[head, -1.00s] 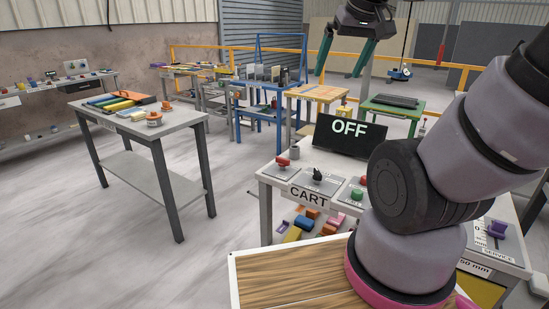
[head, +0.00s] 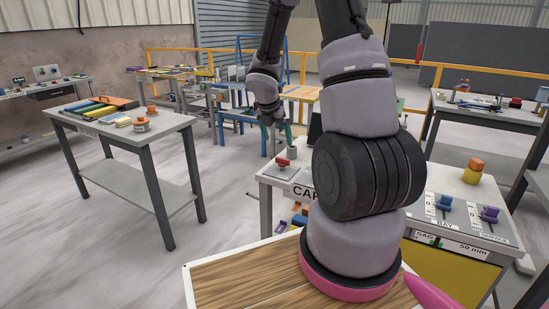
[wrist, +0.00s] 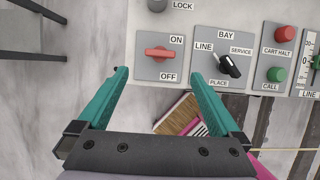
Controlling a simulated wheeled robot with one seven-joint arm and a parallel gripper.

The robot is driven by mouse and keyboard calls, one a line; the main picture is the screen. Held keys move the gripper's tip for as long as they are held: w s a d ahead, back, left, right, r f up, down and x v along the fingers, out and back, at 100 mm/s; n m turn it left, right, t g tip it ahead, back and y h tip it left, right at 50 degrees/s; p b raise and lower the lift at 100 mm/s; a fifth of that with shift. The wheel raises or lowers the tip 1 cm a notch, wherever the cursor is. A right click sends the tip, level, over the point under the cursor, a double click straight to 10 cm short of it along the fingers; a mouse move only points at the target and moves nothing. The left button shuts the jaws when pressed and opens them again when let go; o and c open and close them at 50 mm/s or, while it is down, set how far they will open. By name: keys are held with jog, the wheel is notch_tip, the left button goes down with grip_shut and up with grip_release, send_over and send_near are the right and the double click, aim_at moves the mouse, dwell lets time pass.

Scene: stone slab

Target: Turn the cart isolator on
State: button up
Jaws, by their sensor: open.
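The cart isolator is a red rotary handle (wrist: 158,53) on a grey plate, with ON printed above right and OFF below right. Its handle lies roughly crosswise in the wrist view. In the head view the red handle (head: 283,162) stands at the left end of the CART bench (head: 268,172). My gripper (wrist: 158,74) is open and empty, its teal fingers on either side of the handle in the picture. In the head view my gripper (head: 277,133) hangs above the handle, apart from it. The OFF display is mostly hidden by my arm.
A black selector (wrist: 228,65) marked LINE, BAY, SERVICE and PLACE sits right of the isolator. Beyond it are a red CART HALT button (wrist: 285,33) and a green CALL button (wrist: 277,74). A grey LOCK knob (wrist: 157,5) is above. Open floor lies left.

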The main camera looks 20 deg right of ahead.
aim_at(282, 159)
jog(key=x, duration=1)
jog(key=shift+f, duration=0.3)
jog(key=c, duration=1.3)
